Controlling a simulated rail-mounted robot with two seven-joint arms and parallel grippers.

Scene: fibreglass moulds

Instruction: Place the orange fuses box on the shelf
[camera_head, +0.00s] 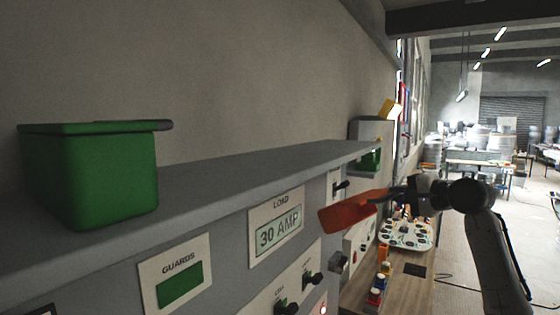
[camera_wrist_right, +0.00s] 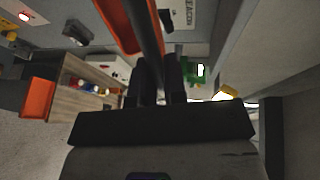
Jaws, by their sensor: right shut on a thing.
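The orange fuses box (camera_head: 350,211) is held tilted in front of the panel, below the far part of the grey shelf (camera_head: 240,174). My right gripper (camera_head: 392,193) is shut on its edge, coming in from the right. In the right wrist view, the orange box (camera_wrist_right: 122,22) is at the top, partly cut off, and the dark fingers (camera_wrist_right: 157,72) of my right gripper meet its dark rim. My left gripper is not in view.
A green box (camera_head: 90,178) stands on the near left of the shelf. A wooden bench (camera_head: 395,285) with coloured parts lies below right. Switches stick out from the panel (camera_head: 215,245).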

